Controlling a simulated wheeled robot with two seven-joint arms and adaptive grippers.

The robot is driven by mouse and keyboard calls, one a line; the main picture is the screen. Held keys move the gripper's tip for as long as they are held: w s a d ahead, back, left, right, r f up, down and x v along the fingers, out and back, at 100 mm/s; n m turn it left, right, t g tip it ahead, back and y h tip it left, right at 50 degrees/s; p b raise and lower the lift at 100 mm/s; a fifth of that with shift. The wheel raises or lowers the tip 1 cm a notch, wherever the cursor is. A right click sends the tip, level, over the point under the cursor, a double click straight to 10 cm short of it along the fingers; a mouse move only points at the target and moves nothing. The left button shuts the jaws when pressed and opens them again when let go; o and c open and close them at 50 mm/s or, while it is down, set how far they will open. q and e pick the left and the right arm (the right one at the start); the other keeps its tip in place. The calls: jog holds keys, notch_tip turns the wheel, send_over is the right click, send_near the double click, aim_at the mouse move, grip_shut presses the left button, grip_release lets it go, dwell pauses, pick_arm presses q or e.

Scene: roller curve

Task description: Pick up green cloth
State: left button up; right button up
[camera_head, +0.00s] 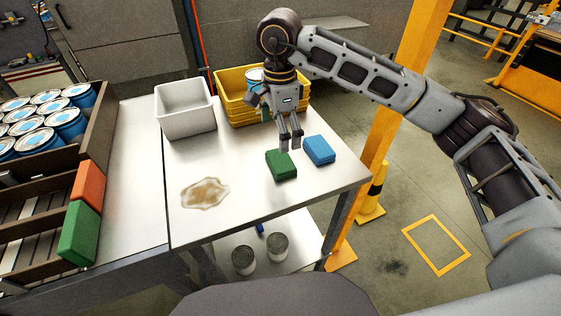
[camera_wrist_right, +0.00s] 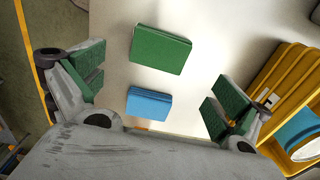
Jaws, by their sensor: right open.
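The green cloth (camera_head: 281,165) is a folded block lying flat on the metal table (camera_head: 240,190), just left of a blue cloth (camera_head: 319,150). My right gripper (camera_head: 290,146) points down above the table, over the far side of the green cloth. In the right wrist view the gripper (camera_wrist_right: 155,92) is open and empty, with its green-padded fingers wide apart. There the green cloth (camera_wrist_right: 160,49) lies beyond the blue cloth (camera_wrist_right: 148,103), and no finger touches either. My left gripper is not in view.
A white bin (camera_head: 186,108) and stacked yellow bins (camera_head: 240,115) stand at the table's back. A brown stain (camera_head: 205,193) lies on the left of the top. Blue-lidded cans (camera_head: 65,125) sit in a rack at far left. A yellow post (camera_head: 388,110) rises behind the right side.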

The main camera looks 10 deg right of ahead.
send_over(280, 159)
jog(key=shift+s+f+p, duration=0.1)
jog(key=shift+f+p, duration=0.2)
jog(key=shift+f, duration=1.95)
jog(key=shift+f+p, duration=0.65)
jog(key=shift+f, duration=0.45)
jog(key=shift+f+p, duration=0.3)
jog(key=shift+f, duration=1.15)
jog(key=shift+c, duration=0.4)
jog(key=c, duration=0.7)
